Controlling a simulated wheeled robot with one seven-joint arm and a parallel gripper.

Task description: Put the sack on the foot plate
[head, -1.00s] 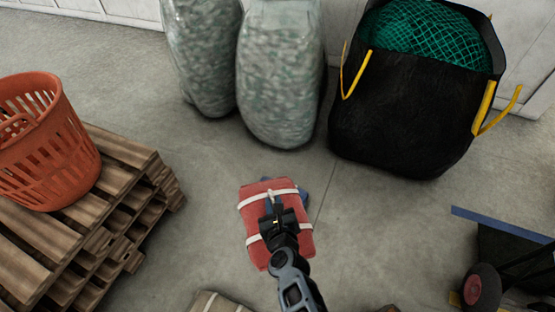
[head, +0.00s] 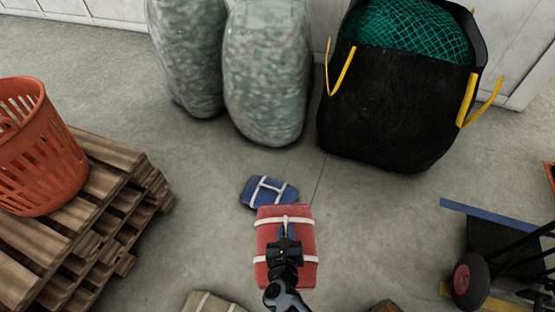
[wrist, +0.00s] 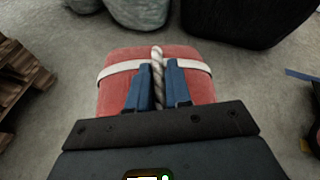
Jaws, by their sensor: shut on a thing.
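My gripper (head: 286,237) is shut on a pale twisted rope handle (wrist: 157,68) on top of a red sack (head: 301,268) with two white straps. In the wrist view the red sack (wrist: 118,67) hangs below the blue fingers, which pinch the rope from both sides. It appears raised off the floor. A hand truck (head: 512,266) stands at the right edge of the head view. A flat dark plate (head: 487,236) in front of it looks like the foot plate, and its top looks bare. The plate is to the right of the red sack, well apart from it.
A blue sack (head: 268,192) lies on the floor just beyond the red one, and a beige sack (head: 210,302) shows at the bottom. Pallets (head: 118,215) with an orange basket (head: 40,160) stand left. Floor between sack and plate looks clear.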

